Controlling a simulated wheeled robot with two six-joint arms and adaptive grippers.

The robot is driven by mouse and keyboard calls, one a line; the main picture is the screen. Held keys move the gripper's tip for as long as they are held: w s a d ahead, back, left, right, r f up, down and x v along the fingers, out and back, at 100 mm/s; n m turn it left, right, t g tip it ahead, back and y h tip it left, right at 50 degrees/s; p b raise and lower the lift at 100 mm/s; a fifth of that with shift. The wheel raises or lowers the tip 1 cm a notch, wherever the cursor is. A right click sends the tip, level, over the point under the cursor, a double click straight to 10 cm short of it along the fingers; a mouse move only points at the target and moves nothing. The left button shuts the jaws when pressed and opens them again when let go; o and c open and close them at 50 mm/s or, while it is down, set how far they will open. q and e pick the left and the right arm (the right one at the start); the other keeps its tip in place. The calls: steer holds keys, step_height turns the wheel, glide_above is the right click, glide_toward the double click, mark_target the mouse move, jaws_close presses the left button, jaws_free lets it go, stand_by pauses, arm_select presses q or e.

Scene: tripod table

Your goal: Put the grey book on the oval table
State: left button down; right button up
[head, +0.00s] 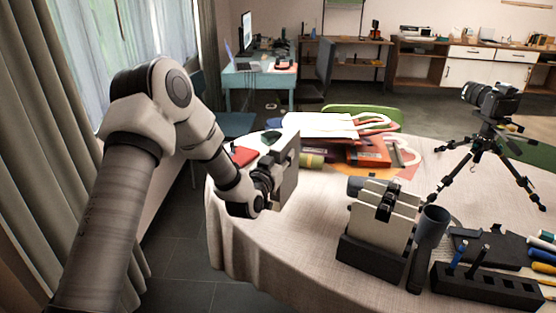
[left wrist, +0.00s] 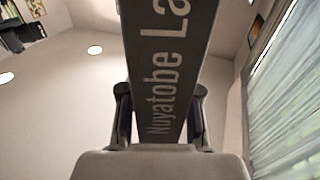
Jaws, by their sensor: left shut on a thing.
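The grey book (head: 287,172) is upright in my left gripper (head: 265,184), over the left part of the oval table (head: 252,235). In the left wrist view the book's dark grey spine (left wrist: 170,70), with pale lettering, stands between the two fingers of my left gripper (left wrist: 160,115), which are shut on it. The table has a pale cloth. I cannot tell whether the book's lower edge touches the cloth. My right gripper is not in view.
A black holder with pale upright items (head: 377,222), a dark pen block (head: 487,287) and a camera on a tripod (head: 490,140) stand on the right. Books and papers (head: 320,126) lie at the back. The table's left front is clear.

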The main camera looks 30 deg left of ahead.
arm_select(q)
steer(key=w+a+f, duration=0.3)
steer(key=a, duration=0.1)
steer(key=shift+w+f, duration=0.4)
steer(key=shift+a+f, duration=0.1)
steer(key=c, duration=0.8)
jaws_free()
steer(key=s+d, duration=0.2)
steer(key=s, duration=1)
steer(key=shift+f, duration=0.15)
